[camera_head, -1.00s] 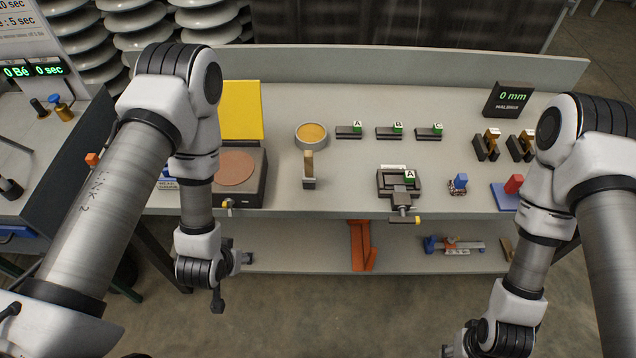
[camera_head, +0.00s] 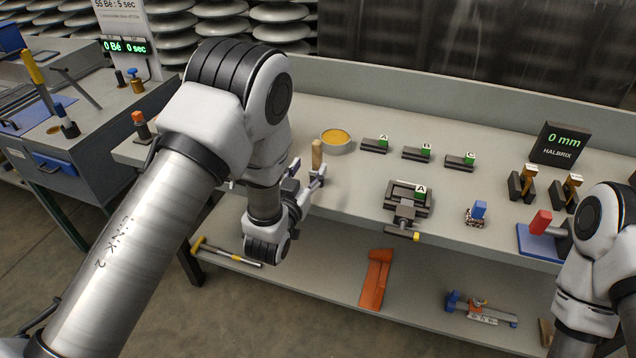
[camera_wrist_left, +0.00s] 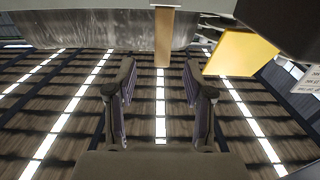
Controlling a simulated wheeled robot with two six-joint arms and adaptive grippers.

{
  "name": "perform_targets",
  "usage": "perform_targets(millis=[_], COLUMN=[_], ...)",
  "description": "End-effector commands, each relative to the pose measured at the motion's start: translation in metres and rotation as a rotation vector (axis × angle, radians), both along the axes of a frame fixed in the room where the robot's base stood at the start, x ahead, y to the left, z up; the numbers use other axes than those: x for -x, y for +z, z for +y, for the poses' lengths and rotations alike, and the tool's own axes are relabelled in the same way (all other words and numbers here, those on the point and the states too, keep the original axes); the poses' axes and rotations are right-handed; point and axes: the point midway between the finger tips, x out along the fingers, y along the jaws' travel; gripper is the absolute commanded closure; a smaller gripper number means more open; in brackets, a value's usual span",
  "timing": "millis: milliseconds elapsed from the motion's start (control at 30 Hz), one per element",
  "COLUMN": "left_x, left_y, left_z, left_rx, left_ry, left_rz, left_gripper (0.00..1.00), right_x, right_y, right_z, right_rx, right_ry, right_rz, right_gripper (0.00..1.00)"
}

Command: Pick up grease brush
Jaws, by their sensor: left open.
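The grease brush (camera_head: 317,154) has an upright light wooden handle and stands near the front of the bench, beside a round tin of yellow grease (camera_head: 336,140). In the left wrist view its wooden handle (camera_wrist_left: 163,40) shows at the top, ahead of the fingertips and lined up with the gap between them. My left gripper (camera_head: 306,178) is open and empty at the bench's front edge, close to the brush. Its two spread fingers show in the left wrist view (camera_wrist_left: 160,92). The brush's lower end is hard to make out behind the fingers. My right gripper is out of view.
Several small dark blocks with lettered green tags (camera_head: 417,153) lie right of the tin. A dark fixture (camera_head: 407,196) stands at the front edge. The lower shelf (camera_head: 330,280) holds an orange part (camera_head: 377,279). A yellow panel (camera_wrist_left: 240,52) shows in the left wrist view.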

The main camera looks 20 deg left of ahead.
Motion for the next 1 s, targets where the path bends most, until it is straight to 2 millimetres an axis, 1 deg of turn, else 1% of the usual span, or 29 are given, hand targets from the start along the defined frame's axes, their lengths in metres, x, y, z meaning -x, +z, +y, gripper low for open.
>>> perform_targets(millis=[267,367,400,500,733,767,800,867,900,1000], left_x=[-0.035,-0.054,-0.061,-0.074,-0.077,-0.077,-0.077,-0.077,-0.077,-0.076], left_y=[0.008,0.014,0.013,0.012,0.010,0.010,0.010,0.010,0.010,0.010], left_z=[0.001,0.003,0.003,0.003,0.002,0.002,0.002,0.002,0.002,0.002], left_rx=[0.001,0.001,0.001,0.000,0.000,0.000,0.000,0.000,0.000,0.000], left_ry=[0.001,0.001,0.001,0.001,0.001,0.001,0.001,0.001,0.001,0.001], left_rz=[-0.003,-0.003,-0.002,-0.001,0.000,0.000,0.000,0.000,0.000,0.001], left_gripper=[0.48,0.48,0.48,0.48,0.48,0.59,0.73,0.94,1.00,1.00], right_x=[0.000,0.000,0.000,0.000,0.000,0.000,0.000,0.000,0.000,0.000], right_y=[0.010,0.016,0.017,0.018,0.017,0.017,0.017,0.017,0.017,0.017], right_z=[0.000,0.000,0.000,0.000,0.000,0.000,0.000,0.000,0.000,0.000], right_rx=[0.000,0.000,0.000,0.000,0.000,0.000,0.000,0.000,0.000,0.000], right_ry=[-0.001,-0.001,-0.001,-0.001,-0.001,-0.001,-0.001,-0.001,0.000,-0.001], right_rz=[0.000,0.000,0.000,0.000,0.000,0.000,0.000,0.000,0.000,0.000], right_gripper=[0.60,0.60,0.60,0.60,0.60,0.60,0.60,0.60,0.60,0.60])
